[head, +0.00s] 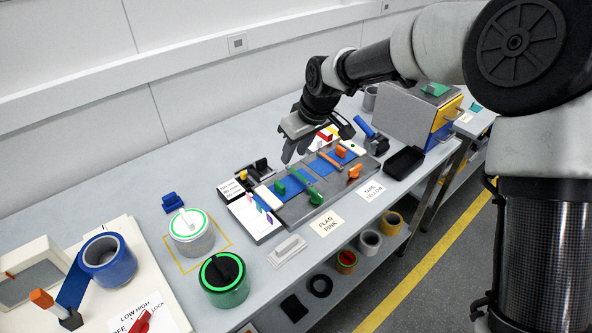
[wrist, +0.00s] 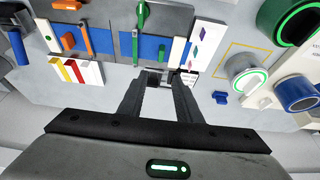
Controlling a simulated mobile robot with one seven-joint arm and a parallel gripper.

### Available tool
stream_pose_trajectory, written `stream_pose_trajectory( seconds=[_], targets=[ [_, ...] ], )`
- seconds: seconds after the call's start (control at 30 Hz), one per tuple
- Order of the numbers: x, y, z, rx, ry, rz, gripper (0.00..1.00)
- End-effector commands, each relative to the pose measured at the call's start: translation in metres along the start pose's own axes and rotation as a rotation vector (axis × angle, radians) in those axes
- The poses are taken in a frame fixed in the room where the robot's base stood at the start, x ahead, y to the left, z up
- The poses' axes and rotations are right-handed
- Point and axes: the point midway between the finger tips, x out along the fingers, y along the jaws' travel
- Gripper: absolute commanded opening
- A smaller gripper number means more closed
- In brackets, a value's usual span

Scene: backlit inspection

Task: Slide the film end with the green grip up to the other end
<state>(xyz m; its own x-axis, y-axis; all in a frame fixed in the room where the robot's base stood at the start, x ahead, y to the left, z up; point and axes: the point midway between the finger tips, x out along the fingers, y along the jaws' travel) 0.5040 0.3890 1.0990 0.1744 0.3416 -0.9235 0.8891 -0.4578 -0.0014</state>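A dark splicing plate (head: 332,192) lies on the bench with two blue film ends on it. The left film (head: 296,184) carries an upright green grip (head: 280,188), also in the wrist view (wrist: 161,50). A green clamp bar (wrist: 135,46) with a handle (head: 314,195) lies beside it. The right film (head: 347,157) carries an orange grip (head: 340,151), with an orange clamp (head: 354,172) nearby.
A white panel with coloured flags (head: 258,216) adjoins the plate's left end. Black parts (head: 256,170) lie behind it. A black tray (head: 404,162) and a grey box (head: 408,110) stand right. Round canisters (head: 191,232) stand left. Bench front carries labels (head: 327,223).

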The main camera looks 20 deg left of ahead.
Motion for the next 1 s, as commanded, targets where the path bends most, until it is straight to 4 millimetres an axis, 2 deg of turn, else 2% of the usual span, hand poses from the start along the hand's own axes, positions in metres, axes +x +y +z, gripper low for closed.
stream_pose_trajectory(
  seconds=[0.17,0.7,0.83,1.0],
  targets=[
    [0.028,-0.002,0.001,0.0,-0.004,-0.004,0.31],
    [0.14,-0.001,0.001,0.002,-0.003,-0.001,0.31],
    [0.157,0.0,0.001,0.003,-0.002,0.0,0.31],
    [0.167,0.0,0.001,0.002,-0.002,0.001,0.31]
  ],
)
